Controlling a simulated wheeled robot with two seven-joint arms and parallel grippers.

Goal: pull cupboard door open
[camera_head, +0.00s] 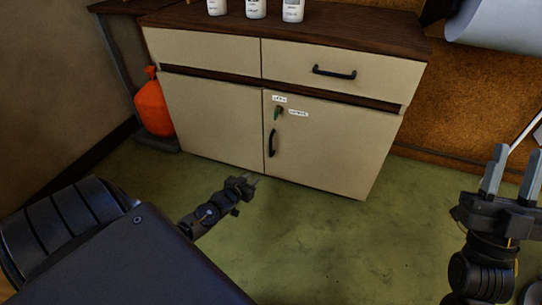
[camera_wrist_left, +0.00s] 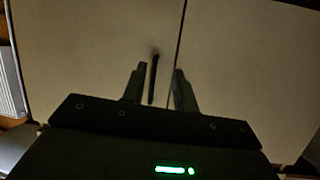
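The cream cupboard (camera_head: 210,118) stands against the wall with its doors closed. My left gripper (camera_head: 250,182) is low in front of the cupboard, below and left of the handle in the head view. In the left wrist view its two fingers (camera_wrist_left: 157,88) are apart, and the dark handle (camera_wrist_left: 153,78) appears between them; contact cannot be seen. My right gripper (camera_head: 508,172) is raised at the right, fingers apart and empty, away from the cupboard.
A drawer with a black handle (camera_head: 334,72) sits above the right door. White containers (camera_head: 255,8) stand on the brown top (camera_head: 345,32). The green floor (camera_head: 330,240) in front is clear apart from my arms.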

